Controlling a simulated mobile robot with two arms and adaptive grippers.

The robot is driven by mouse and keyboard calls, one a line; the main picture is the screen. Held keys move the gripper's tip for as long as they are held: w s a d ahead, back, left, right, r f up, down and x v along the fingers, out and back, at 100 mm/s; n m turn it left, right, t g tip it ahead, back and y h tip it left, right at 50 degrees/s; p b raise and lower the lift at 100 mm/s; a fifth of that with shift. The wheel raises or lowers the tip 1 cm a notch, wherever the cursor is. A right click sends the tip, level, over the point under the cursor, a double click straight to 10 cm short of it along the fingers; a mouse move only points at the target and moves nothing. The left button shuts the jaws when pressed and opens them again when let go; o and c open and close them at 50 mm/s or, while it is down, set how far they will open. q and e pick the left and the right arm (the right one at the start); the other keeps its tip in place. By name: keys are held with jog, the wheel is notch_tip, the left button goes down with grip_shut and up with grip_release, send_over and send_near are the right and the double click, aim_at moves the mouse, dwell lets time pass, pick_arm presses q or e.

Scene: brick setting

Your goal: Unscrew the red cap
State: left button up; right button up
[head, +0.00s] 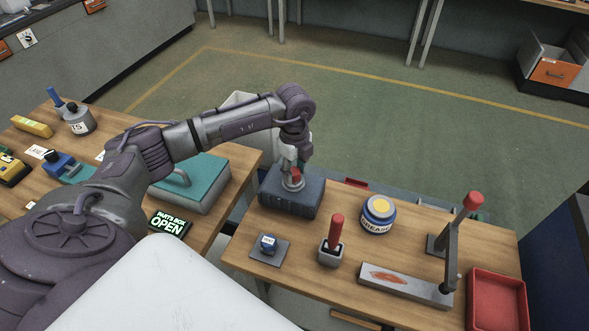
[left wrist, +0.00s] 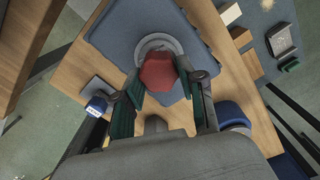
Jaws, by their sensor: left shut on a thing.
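The red cap (head: 296,174) sits on a grey round neck on top of a dark blue can (head: 285,204) at the back left of the right-hand table. My left gripper (head: 294,168) comes down on the cap from above and is shut on it. In the left wrist view the cap (left wrist: 158,71) appears as a red faceted knob between the two green-padded fingers, over the can's top (left wrist: 112,38). I cannot tell whether the cap has turned or lifted from the neck. My right gripper is not in view.
Close to the can stand a grease tub (head: 378,215), a red-handled tool in a grey holder (head: 331,249) and a small blue knob on a plate (head: 269,246). A lever press (head: 447,250) and a red tray (head: 497,299) are right. A teal-lidded box (head: 197,183) stands left across a gap.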

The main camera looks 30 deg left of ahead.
pick_arm(q)
jog(key=o, duration=0.4)
grip_shut()
jog(key=n+p, duration=0.1)
jog(key=n, duration=0.2)
jog(key=shift+r+p, duration=0.15)
jog(key=shift+p, duration=0.2)
jog(key=n+p, duration=0.1)
jog(key=n, duration=0.2)
jog(key=shift+w, duration=0.1)
jog(key=shift+n, duration=0.5)
